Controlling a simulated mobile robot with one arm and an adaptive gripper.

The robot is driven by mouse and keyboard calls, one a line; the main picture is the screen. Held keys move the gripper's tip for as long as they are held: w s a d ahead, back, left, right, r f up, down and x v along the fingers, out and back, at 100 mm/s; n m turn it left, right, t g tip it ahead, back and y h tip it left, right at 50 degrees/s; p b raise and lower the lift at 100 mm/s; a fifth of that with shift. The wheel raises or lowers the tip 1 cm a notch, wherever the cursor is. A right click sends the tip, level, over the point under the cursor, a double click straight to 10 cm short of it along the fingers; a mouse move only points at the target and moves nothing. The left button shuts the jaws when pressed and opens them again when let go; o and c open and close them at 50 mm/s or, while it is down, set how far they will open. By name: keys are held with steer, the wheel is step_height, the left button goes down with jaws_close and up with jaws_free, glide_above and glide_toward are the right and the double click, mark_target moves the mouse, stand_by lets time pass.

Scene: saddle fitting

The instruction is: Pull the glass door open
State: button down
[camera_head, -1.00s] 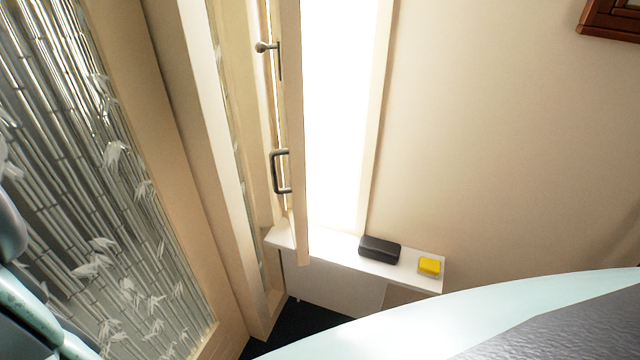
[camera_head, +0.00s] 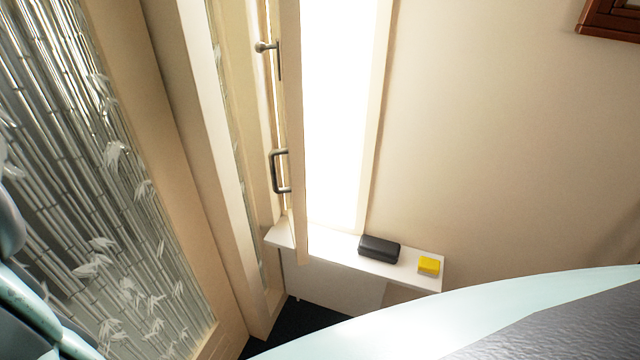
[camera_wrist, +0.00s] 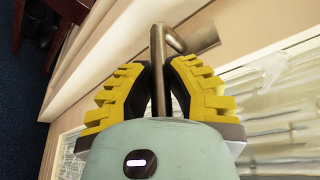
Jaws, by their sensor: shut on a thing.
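The glass door (camera_head: 85,190), with a bamboo pattern and a pale wooden frame, fills the left of the head view. Its patterned glass also shows at the right of the wrist view (camera_wrist: 285,120). My gripper (camera_wrist: 158,78) has yellow ribbed fingers, one on each side of a grey metal bar handle (camera_wrist: 158,42), and is shut on it. The handle's bent end meets a thick round mount on the pale frame. The lower part of the handle is hidden behind my gripper's body. My gripper is out of the head view.
Another narrow door edge with a grey handle (camera_head: 276,171) stands in the middle. Behind it, a white low cabinet (camera_head: 340,258) bears a dark case (camera_head: 379,249) and a yellow block (camera_head: 429,265). A beige wall (camera_head: 500,140) is at the right. Dark blue floor (camera_head: 290,325) shows below.

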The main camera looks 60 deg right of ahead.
steer(key=shift+f, duration=0.15)
steer(key=f+b, duration=0.1)
steer(key=b, duration=0.1)
steer(key=shift+w+d+y+b, duration=0.1)
steer(key=shift+y+b, duration=0.3)
steer(key=f+m+y+b, duration=0.1)
steer(key=y+b, duration=0.1)
steer(key=b, duration=0.2)
steer(key=a+f+m+t+y+b, duration=0.1)
steer(key=y+b, duration=0.1)
steer(key=b, duration=0.3)
steer(key=f+y+b, duration=0.2)
steer(key=b, duration=0.2)
steer(key=shift+s+a+m, duration=0.2)
steer(key=shift+a+m, duration=0.1)
steer(key=shift+m, duration=0.1)
steer(key=shift+r+b, duration=0.15)
steer(key=shift+b, duration=0.2)
